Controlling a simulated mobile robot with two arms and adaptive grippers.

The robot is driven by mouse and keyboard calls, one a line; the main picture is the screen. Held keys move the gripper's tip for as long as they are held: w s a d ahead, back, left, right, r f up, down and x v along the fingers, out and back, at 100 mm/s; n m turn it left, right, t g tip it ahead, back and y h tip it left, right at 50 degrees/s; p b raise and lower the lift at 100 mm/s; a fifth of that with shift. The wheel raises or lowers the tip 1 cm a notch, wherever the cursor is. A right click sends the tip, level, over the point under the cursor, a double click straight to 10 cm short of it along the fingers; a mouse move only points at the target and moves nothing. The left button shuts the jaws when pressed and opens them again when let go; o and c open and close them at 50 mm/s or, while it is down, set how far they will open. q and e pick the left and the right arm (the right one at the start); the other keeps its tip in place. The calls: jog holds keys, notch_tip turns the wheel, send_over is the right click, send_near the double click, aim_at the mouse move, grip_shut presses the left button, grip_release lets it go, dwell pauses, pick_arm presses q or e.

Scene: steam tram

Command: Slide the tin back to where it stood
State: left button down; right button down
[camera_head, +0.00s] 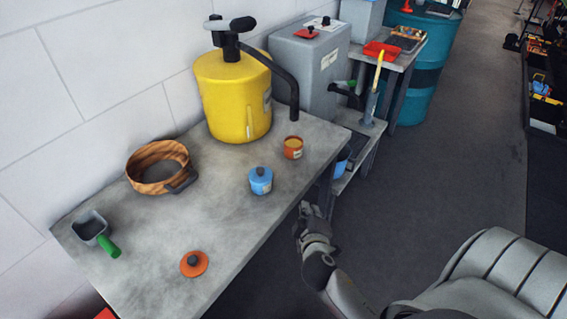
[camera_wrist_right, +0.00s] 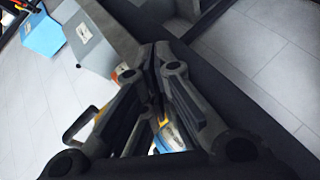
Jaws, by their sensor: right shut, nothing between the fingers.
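Two small tins stand upright on the grey table (camera_head: 230,225). One is a blue tin (camera_head: 261,182) with a pale label and a knobbed lid. The other is an open orange tin (camera_head: 293,148) with a pale label and yellowish contents, farther back near the right edge. The task line does not tell which tin is meant. My right gripper (camera_head: 304,210) is beside the table's right edge, apart from both tins. It is shut and empty, and its fingers (camera_wrist_right: 158,55) meet in the right wrist view. Coloured pieces behind the fingers there are mostly hidden. My left gripper is out of view.
A yellow canister (camera_head: 233,100) with a dark spout stands at the table's back. A wooden-sided round pan (camera_head: 140,163), a grey scoop (camera_head: 89,227) with a green handle and an orange lid (camera_head: 194,263) lie left and front. The table's middle is clear.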

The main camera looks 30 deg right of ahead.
jog(key=w+r+n+t, duration=0.1)
jog(key=w+r+n, duration=0.1)
jog(key=w+a+r+n+t, duration=0.1)
jog(key=w+r+n+t, duration=0.1)
jog(key=w+r+n+t+y, duration=0.1)
jog(key=w+r+n+t, duration=0.1)
jog(key=n, duration=0.1)
jog(key=shift+w+a+r, duration=0.15)
jog(key=shift+w+r, duration=0.05)
jog(key=shift+w, duration=0.15)
jog(key=shift+w+n, duration=0.3)
jog(key=shift+w, duration=0.3)
jog(key=p+x, duration=0.1)
jog(key=x, duration=0.8)
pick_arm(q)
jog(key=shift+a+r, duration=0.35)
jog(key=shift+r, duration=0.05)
